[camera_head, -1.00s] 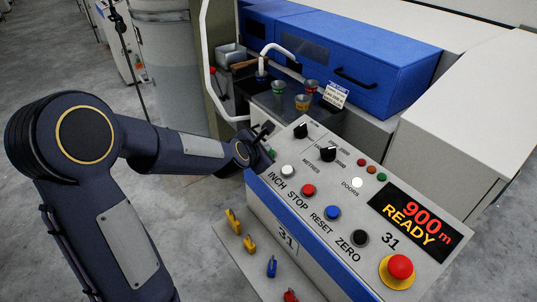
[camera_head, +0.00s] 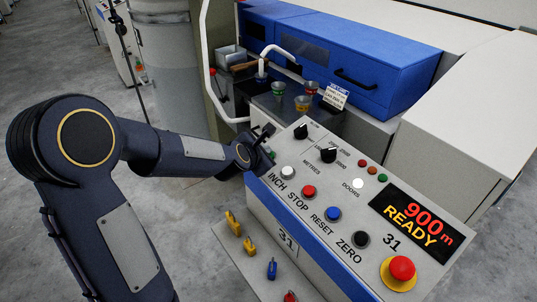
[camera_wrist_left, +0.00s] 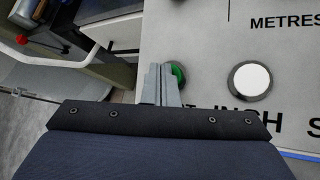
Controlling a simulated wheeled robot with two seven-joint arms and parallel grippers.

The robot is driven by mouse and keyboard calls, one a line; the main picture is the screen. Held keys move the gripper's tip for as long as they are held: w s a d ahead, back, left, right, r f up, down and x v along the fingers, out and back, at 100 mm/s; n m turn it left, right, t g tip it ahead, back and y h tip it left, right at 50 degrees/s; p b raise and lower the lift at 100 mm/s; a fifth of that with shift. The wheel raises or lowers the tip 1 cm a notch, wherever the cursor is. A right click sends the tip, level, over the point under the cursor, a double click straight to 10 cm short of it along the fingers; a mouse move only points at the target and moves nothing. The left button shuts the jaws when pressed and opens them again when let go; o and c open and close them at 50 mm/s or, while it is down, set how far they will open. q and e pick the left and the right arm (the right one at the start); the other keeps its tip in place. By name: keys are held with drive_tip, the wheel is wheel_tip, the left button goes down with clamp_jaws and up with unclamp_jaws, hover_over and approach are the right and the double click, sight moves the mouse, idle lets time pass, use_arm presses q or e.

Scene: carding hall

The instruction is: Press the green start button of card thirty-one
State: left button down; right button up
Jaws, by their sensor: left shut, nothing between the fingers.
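The green start button (camera_wrist_left: 179,74) shows in the left wrist view at the panel's left end, beside the white INCH button (camera_wrist_left: 250,81). My left gripper (camera_wrist_left: 166,80) is shut and empty. Its fingertips are right at the green button and cover its left part. I cannot tell whether they touch it or whether it is pressed in. In the head view my left gripper reaches the left end of the card 31 panel (camera_head: 350,182), and the arm mostly hides the green button. The display (camera_head: 416,223) reads 900 m READY. My right gripper is not in view.
The red STOP (camera_head: 308,192), blue RESET (camera_head: 333,214) and black ZERO (camera_head: 361,240) buttons follow along the row. A red emergency button (camera_head: 402,268) on yellow is at lower right. Two black knobs (camera_head: 328,154) stand behind. A white rail (camera_head: 207,70) rises beyond my arm.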

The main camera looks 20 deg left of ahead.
use_arm(q)
drive_tip(key=shift+f, duration=0.2)
drive_tip(key=shift+r, duration=0.1)
drive_tip(key=shift+s+a+r+p, duration=0.15)
drive_tip(key=shift+r+p, duration=0.35)
drive_tip(key=shift+r, duration=0.3)
drive_tip(key=r+p, duration=0.2)
drive_tip(key=r, duration=0.1)
drive_tip(key=s+r+p, duration=0.1)
drive_tip(key=shift+a+r+p, duration=0.25)
drive_tip(key=shift+r+p, duration=0.05)
drive_tip(key=shift+r, duration=0.1)
drive_tip(key=shift+s+r, duration=0.1)
idle(0.7)
